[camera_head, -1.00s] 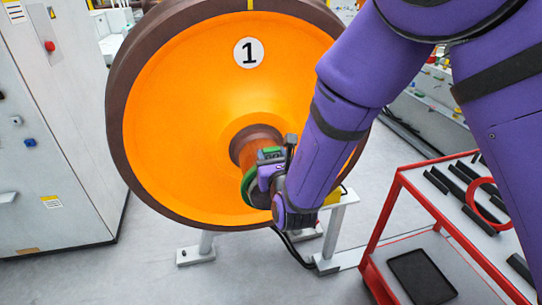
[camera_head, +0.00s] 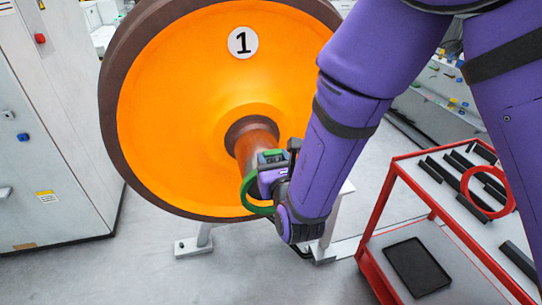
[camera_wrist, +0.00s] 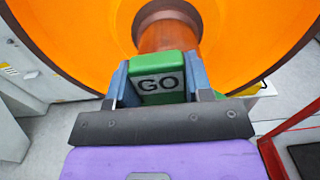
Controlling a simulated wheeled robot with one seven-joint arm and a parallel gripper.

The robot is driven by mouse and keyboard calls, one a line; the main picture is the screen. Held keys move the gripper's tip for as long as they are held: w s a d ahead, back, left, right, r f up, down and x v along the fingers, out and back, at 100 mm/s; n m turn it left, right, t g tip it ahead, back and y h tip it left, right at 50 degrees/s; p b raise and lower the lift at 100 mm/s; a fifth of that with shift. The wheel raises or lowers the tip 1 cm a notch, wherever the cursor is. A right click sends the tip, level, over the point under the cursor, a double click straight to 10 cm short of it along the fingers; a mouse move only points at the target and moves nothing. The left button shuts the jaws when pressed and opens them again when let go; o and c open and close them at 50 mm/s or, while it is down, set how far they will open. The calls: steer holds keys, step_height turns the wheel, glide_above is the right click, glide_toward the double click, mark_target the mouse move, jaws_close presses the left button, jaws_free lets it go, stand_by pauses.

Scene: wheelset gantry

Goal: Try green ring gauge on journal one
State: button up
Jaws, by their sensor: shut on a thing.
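My gripper (camera_wrist: 157,88) is shut on the green ring gauge, holding it by a green block marked "GO" (camera_wrist: 158,83). In the head view the green ring (camera_head: 249,196) hangs at the left of my gripper (camera_head: 268,172), near the free end of the journal. The journal (camera_head: 256,150) is a brown shaft end standing out from the orange wheel (camera_head: 170,110) marked "1". It also shows behind the gauge block in the wrist view (camera_wrist: 168,38). I cannot tell whether the ring touches the journal; the gripper and block hide part of the journal's end.
A red-framed cart (camera_head: 372,220) at the right carries a red ring (camera_head: 487,190), black bars and a black tray (camera_head: 417,266). A grey cabinet (camera_head: 60,130) stands at the left. The wheel rests on a grey stand (camera_head: 194,245). Open floor lies in front.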

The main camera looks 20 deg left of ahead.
steer(key=shift+v, duration=2.4)
